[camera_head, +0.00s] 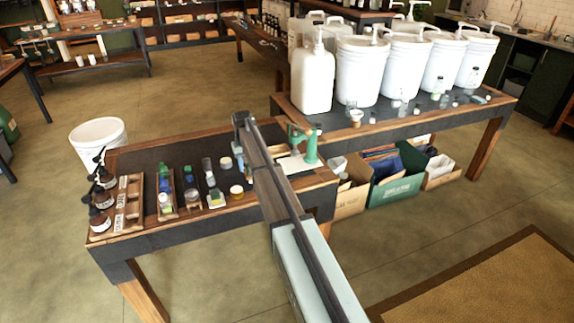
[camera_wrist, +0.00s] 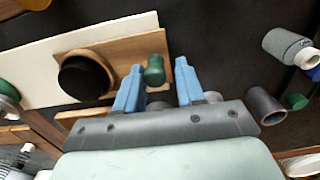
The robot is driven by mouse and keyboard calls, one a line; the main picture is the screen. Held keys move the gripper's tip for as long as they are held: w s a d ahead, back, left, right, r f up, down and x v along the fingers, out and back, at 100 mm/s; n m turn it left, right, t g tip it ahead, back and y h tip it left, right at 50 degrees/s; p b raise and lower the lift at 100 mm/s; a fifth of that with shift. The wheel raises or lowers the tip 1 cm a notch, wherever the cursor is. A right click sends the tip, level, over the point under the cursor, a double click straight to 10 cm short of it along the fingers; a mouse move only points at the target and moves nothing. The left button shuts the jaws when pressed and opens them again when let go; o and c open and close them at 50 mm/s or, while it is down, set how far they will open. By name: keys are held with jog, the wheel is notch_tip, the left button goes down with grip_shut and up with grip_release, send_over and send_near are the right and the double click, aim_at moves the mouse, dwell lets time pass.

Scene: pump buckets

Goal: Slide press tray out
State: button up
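In the wrist view, a wooden plate (camera_wrist: 126,50) lies on a white board (camera_wrist: 30,75) and carries a round black piece (camera_wrist: 87,74). A green knob (camera_wrist: 154,70) stands at the plate's right end; this looks like the press tray. My gripper (camera_wrist: 160,72) is open, with one blue finger on each side of the knob and gaps showing. Whether the fingertips are low enough to touch the plate I cannot tell. In the head view, the green press (camera_head: 306,143) stands at the table's right end on a pale board (camera_head: 296,165). My arm hides part of this area, and my fingers are not visible there.
Small bottles and jars (camera_head: 214,197) stand left of my arm on the table (camera_head: 140,160). In the wrist view, a grey bottle (camera_wrist: 286,46) and a dark cylinder (camera_wrist: 265,105) lie right of my gripper. White pump buckets (camera_head: 357,72) stand on the bench behind. Dark tabletop beyond the knob is clear.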

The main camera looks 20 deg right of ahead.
jog(key=shift+d, duration=0.1)
jog(key=shift+r, duration=3.55)
